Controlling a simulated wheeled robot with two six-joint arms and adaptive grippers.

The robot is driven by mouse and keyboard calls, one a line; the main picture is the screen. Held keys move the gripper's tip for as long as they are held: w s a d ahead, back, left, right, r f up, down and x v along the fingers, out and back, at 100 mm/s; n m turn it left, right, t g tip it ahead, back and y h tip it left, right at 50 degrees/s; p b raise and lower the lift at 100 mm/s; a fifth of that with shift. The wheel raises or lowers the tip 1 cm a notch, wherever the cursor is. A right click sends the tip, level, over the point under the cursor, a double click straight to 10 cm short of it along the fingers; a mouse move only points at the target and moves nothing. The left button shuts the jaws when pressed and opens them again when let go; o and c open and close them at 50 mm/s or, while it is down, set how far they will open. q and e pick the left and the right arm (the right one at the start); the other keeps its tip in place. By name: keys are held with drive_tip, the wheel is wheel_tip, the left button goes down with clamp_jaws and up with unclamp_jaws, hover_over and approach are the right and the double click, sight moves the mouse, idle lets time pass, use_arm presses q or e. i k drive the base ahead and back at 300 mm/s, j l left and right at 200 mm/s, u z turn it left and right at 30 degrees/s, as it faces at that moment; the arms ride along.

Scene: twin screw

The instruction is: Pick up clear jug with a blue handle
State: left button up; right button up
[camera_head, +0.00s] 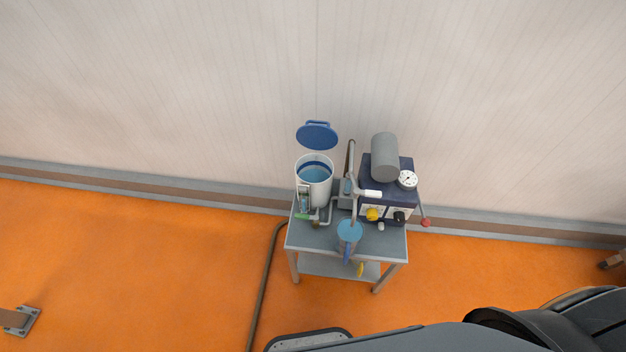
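The clear jug (346,245) stands on the front part of a small grey table (310,238), holding something light blue at its top. Its blue handle (347,255) faces the front of the table, toward me. A pipe outlet reaches down just above the jug. Neither of my grippers shows in the head view, so nothing is seen touching the jug.
A white container (314,185) with a raised blue lid (317,135) stands at the table's back left. A dark blue machine (391,187) with a grey cylinder and gauge (407,180) stands at the right. A brown pipe (264,290) crosses the orange floor. The left floor is largely clear.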

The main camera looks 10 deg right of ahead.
sight(348, 244)
drive_tip(key=z, duration=0.75)
